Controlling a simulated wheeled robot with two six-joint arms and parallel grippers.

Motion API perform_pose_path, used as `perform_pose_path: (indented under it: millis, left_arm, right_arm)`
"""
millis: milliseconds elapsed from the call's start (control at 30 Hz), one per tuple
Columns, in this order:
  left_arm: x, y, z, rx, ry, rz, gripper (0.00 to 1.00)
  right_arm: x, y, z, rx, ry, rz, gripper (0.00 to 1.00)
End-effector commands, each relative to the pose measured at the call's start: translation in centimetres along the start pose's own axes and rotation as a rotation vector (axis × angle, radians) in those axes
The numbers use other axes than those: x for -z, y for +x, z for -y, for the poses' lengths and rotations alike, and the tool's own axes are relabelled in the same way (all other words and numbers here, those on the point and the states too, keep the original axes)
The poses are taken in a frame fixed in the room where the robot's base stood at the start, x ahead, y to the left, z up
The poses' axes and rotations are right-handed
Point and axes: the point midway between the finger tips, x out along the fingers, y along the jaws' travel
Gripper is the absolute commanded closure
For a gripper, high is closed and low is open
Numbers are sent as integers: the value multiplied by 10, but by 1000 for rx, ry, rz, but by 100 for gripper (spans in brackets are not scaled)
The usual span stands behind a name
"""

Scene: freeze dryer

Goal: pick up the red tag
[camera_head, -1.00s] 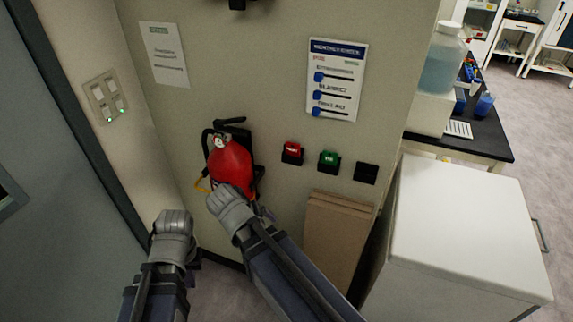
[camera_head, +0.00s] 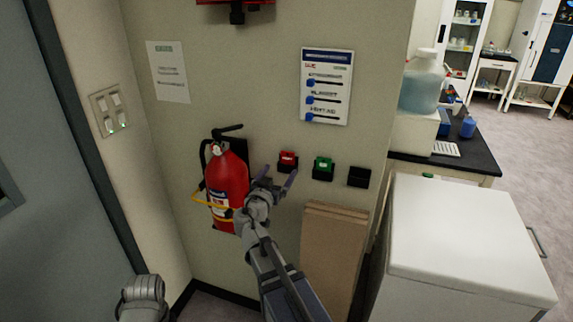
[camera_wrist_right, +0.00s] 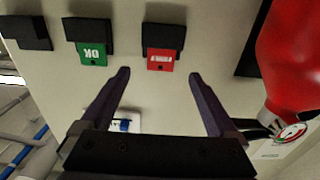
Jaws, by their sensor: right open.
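The red tag (camera_head: 288,159) sits in a small black holder on the beige wall, right of the fire extinguisher. It also shows in the right wrist view (camera_wrist_right: 161,59), with white lettering, beyond the fingers and roughly between them. My right gripper (camera_head: 276,176) is open and empty, just below and left of the red tag in the head view. In the wrist view its two fingers (camera_wrist_right: 160,76) are spread wide and point toward the tag, apart from it. My left arm shows only at the bottom left edge; its fingers are not visible.
A green tag (camera_head: 323,165) in its holder and an empty black holder (camera_head: 359,177) are right of the red tag. The red fire extinguisher (camera_head: 227,186) hangs close on the left. Brown boards (camera_head: 331,252) lean below; a white cabinet (camera_head: 461,230) stands at right.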

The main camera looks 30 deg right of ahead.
Motion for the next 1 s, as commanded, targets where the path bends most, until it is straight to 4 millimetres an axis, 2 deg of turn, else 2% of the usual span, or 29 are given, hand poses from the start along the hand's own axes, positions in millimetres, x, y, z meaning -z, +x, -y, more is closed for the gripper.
perform_pose_path:
  millis: [100, 367, 700, 933, 1000]
  left_arm:
    - [0, 0, 0, 0, 0, 0, 100]
    - [0, 1, 0, 0, 0, 0, 100]
    - [0, 2, 0, 0, 0, 0, 100]
    - [0, 2, 0, 0, 0, 0, 100]
    - [0, 2, 0, 0, 0, 0, 100]
  right_arm:
    - [0, 15, 1, -3, 0, 1, 5]
    - [-1, 23, 1, -2, -1, 1, 5]
    - [-2, 67, 3, -3, -1, 2, 5]
    - [-2, 68, 2, -1, -1, 2, 5]
    - [-2, 68, 2, -1, -1, 2, 12]
